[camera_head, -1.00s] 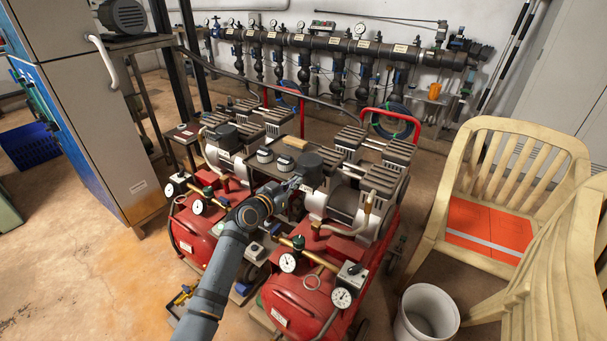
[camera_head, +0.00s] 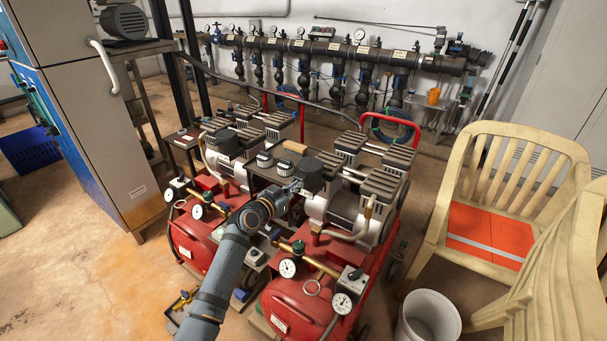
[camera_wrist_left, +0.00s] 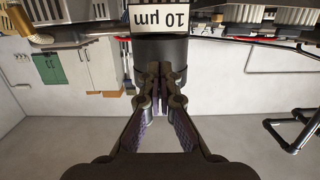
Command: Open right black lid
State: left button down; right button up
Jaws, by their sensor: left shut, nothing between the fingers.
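The right black lid (camera_head: 309,174) is a dark round cap on the right red compressor, and it looks closed. In the left wrist view, which is upside down, it is a black cylinder (camera_wrist_left: 177,50) beside a white "10 µm" label (camera_wrist_left: 160,19). My left gripper (camera_head: 296,188) is at the near side of this lid. In the left wrist view its fingertips (camera_wrist_left: 160,72) are together, empty, and overlap the cylinder's edge; I cannot tell whether they touch it. A similar black lid (camera_head: 223,142) sits on the left compressor. My right gripper is not in view.
Red compressor tanks (camera_head: 305,298) with gauges and brass fittings stand under my left arm. A red handle (camera_head: 392,117) rises behind. A white bucket (camera_head: 428,316) and cream plastic chairs (camera_head: 520,150) stand to the right. Open floor (camera_head: 85,270) lies at the left.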

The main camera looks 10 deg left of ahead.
aim_at(305, 169)
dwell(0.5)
pick_arm(q)
jog(key=shift+w+d+r+p, duration=0.1)
jog(key=shift+w+r+p, duration=0.05)
jog(key=shift+r+p, duration=0.85)
jog(key=shift+w+r+p, duration=0.15)
jog(key=shift+r+p, duration=0.45)
jog(key=shift+r, duration=0.7)
jog(key=shift+w+d+r+p, duration=0.25)
jog(key=shift+w+r, duration=0.45)
jog(key=shift+r, duration=0.15)
jog(key=shift+w+d+r+p, duration=0.25)
jog(key=shift+w+r, duration=0.45)
jog(key=shift+r, duration=0.1)
jog(key=shift+w, duration=0.1)
jog(key=shift+w+d+r+b, duration=0.25)
jog(key=shift+w+r, duration=0.1)
jog(key=shift+w, duration=0.35)
jog(key=shift+w+d+r+b, duration=0.3)
jog(key=shift+w, duration=0.35)
jog(key=shift+w+d+r+b, duration=0.25)
jog(key=shift+w+r, duration=0.1)
jog(key=shift+w, duration=0.35)
